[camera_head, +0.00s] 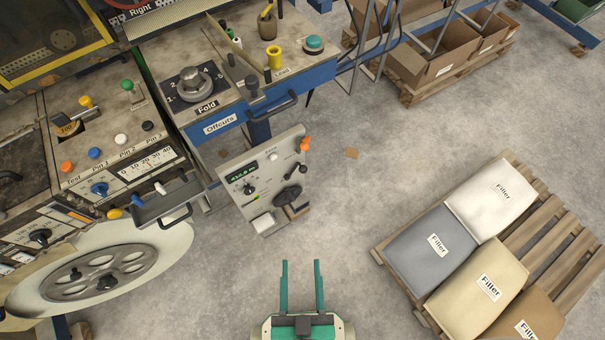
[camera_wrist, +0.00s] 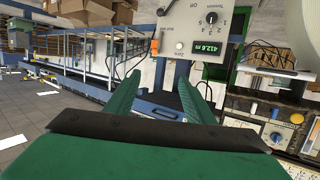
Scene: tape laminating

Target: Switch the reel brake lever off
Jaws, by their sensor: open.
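A light grey control panel (camera_head: 262,180) stands at the centre of the head view, with a small green display and a black knob. An orange-tipped lever (camera_head: 304,145) sits at its right edge; I cannot read a label naming it as the reel brake lever. The panel also shows in the wrist view (camera_wrist: 193,33), where an orange piece (camera_wrist: 154,46) is at its left edge. My gripper (camera_head: 301,263) has two green fingers, apart and empty, in front of and below the panel in the head view. In the wrist view my gripper (camera_wrist: 158,82) points toward the panel's area without visible contact.
A large pale reel (camera_head: 100,270) with a grey hub is at the lower left. The worktable (camera_head: 215,125) with a Fold dial is behind the panel. A pallet (camera_head: 540,220) with several filler bags is at the right. The grey floor between pallet and panel is clear.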

